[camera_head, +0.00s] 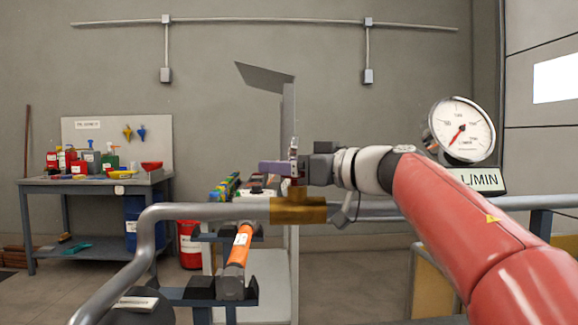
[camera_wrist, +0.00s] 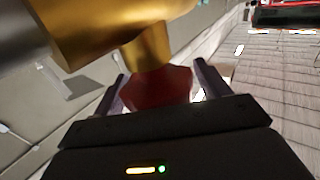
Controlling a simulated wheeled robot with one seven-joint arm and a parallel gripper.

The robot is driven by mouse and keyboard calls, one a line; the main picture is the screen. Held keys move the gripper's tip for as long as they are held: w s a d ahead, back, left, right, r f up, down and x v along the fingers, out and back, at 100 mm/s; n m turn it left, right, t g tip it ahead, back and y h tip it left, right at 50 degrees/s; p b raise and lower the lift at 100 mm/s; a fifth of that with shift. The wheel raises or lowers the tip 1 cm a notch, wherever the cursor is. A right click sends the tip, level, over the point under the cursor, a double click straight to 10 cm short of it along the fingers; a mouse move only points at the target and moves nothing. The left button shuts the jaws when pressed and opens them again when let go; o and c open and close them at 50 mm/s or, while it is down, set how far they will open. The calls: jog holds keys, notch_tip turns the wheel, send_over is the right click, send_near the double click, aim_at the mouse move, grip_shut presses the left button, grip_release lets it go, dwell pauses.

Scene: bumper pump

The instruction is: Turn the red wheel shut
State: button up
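The red wheel (camera_wrist: 158,88) is on a short stem on the brass valve body (camera_wrist: 120,25) in the wrist view. My gripper (camera_wrist: 163,88) has one dark finger on each side of the wheel. A narrow light gap shows between the wheel and the right finger; contact on the left is unclear. In the head view my gripper (camera_head: 283,167) is just above the brass valve body (camera_head: 298,210), and the wheel is mostly hidden there. The round gauge (camera_head: 461,131) above an L/MIN plate (camera_head: 474,179) has its red needle pointing down and left.
A grey pipe (camera_head: 205,211) runs from the valve and bends down to the left. An orange cylinder (camera_head: 238,246) lies on a frame below the valve. A workbench (camera_head: 38,186) with tools, a red drum (camera_head: 189,246) and a blue drum (camera_head: 131,222) stand behind at left.

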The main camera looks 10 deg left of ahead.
jog(key=c, duration=0.8)
jog(key=shift+r+m+t+h+p, duration=0.3)
jog(key=shift+m+t+p, duration=0.1)
jog(key=shift+t+p, duration=0.25)
jog(key=shift+d+f+m+t+h+p, duration=0.1)
jog(key=shift+f+m+t+h+p, duration=0.2)
jog(key=shift+m+t+p, duration=0.2)
jog(key=o, duration=1)
jog(key=shift+v, duration=3.9)
